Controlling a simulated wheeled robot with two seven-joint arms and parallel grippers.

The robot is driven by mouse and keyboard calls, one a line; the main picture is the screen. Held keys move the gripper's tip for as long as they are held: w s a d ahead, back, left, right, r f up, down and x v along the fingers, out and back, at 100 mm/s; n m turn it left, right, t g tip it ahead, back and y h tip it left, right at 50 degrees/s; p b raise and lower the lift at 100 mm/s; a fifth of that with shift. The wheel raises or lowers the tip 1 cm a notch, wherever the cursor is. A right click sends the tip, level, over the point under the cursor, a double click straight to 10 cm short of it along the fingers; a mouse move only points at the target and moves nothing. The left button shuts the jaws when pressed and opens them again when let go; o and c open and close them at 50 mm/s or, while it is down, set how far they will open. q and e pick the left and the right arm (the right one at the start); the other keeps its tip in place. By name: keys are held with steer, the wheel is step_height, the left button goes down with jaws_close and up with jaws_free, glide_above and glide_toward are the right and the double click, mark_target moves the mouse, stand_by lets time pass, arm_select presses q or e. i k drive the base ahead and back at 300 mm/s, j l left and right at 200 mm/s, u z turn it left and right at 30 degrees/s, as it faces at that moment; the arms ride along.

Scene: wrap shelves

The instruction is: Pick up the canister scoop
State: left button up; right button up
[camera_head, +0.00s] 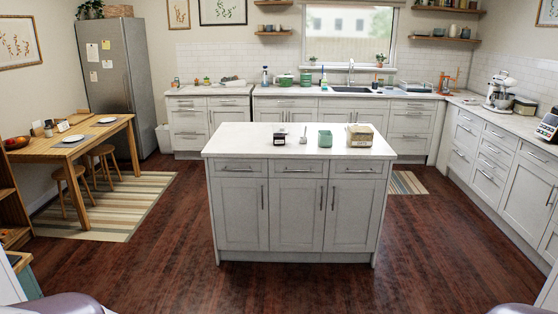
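A small grey item that looks like the scoop (303,139) lies on the white top of the kitchen island (240,145). It is too small to make out its exact shape. A dark box with a pale front (279,137) stands to its left. A green container (325,139) stands to its right, and a beige and white box or canister (360,135) is farther right. Neither of my grippers is in view; only rounded parts of my own body show at the bottom corners.
The dark wood floor in front of the island is clear. A wooden table (62,146) with stools and a striped rug (105,212) are at the left. Counters with white cabinets (502,145) run along the back and right, with a stand mixer (499,92) on the right one.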

mark_target(302, 140)
steer(key=i, duration=2.3)
steer(key=j+u, duration=0.05)
steer(key=j, duration=0.05)
